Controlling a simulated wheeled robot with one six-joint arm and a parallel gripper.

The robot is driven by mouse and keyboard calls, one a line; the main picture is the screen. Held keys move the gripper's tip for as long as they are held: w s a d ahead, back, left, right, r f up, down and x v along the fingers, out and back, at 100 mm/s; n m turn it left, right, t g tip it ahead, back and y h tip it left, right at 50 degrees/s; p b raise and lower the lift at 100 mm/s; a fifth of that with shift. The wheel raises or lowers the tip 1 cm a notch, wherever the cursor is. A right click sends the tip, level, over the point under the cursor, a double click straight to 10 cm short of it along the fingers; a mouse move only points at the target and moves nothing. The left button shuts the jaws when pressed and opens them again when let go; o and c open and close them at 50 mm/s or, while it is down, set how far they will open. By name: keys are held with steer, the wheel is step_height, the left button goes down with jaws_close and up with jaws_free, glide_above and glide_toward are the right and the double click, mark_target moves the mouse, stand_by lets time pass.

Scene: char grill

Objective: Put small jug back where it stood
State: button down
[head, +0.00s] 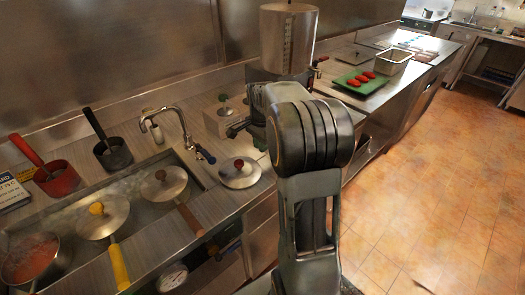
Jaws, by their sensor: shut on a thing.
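My arm (312,135) rises from the bottom of the head view and bends away from the camera. Its elbow and links hide my gripper and whatever is between its fingers. I cannot make out the small jug for certain. A tall steel cylinder (288,38) with a vertical row of marks shows just above my arm, over a dark base. I cannot tell whether it is the jug, and my arm hides what is below it.
Lids lie nearby, one (239,172) left of my arm. Right are a green board (360,83) and a steel tray (393,62). The tiled floor (430,190) is clear.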

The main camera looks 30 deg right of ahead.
steer(key=shift+w+d+f, duration=0.1)
steer(key=shift+d+f, duration=0.05)
steer(key=shift+f, duration=0.85)
steer(key=shift+w+d+f, duration=0.1)
steer(key=shift+d+f, duration=0.05)
steer(key=shift+f, duration=0.8)
steer(key=shift+f, duration=0.15)
steer(key=c, duration=1.1)
jaws_free()
